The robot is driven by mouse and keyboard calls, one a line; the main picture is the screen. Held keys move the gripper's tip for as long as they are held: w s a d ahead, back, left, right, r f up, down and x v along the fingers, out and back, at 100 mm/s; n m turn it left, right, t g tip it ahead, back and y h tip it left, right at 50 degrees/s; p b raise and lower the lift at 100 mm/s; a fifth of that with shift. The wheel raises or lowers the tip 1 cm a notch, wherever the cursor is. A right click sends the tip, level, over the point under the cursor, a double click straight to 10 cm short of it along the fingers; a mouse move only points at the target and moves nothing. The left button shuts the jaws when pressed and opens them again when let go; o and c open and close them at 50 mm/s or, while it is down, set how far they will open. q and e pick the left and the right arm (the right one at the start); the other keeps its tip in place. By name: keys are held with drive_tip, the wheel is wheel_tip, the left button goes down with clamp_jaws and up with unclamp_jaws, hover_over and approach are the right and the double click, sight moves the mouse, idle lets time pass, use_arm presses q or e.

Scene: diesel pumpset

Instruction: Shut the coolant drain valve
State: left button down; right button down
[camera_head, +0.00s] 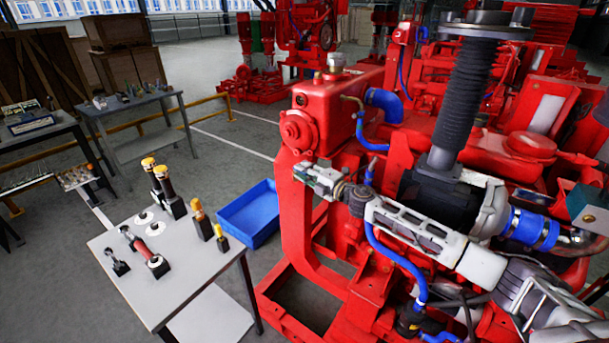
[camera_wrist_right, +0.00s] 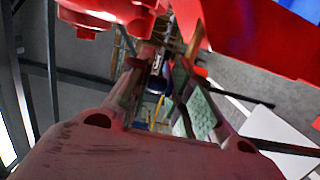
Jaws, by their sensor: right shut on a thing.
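My right gripper (camera_head: 318,180) reaches from the lower right, in front of the red engine's upright frame and below its tank. In the right wrist view its two fingers (camera_wrist_right: 160,98) are close together around a small dark and silvery part (camera_wrist_right: 157,66), which seems to be the coolant drain valve. The fingers hide most of it in the head view. I cannot tell from these views which way the valve's handle is turned. My left gripper is not in view.
A grey table (camera_head: 190,270) with several tools stands at the left. A blue tray (camera_head: 250,212) lies between it and the engine.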

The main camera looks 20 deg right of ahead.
drive_tip(key=shift+w+d+r+n+g+y+b, duration=0.2)
drive_tip(key=shift+r+n+g+y+b, duration=0.1)
drive_tip(key=shift+n+g+y, duration=0.25)
drive_tip(key=shift+w+d+r+n+g+y+b, duration=0.2)
drive_tip(key=shift+n+y, duration=0.25)
drive_tip(key=shift+y, duration=0.3)
drive_tip(key=c, duration=1.4)
unclamp_jaws()
drive_tip(key=shift+s, duration=0.1)
drive_tip(key=shift+a+f, duration=0.1)
drive_tip(key=shift+s+f, duration=0.1)
drive_tip(key=shift+f, duration=0.1)
drive_tip(key=shift+s, duration=0.1)
drive_tip(key=shift+v, duration=5.85)
drive_tip(key=shift+r, duration=0.15)
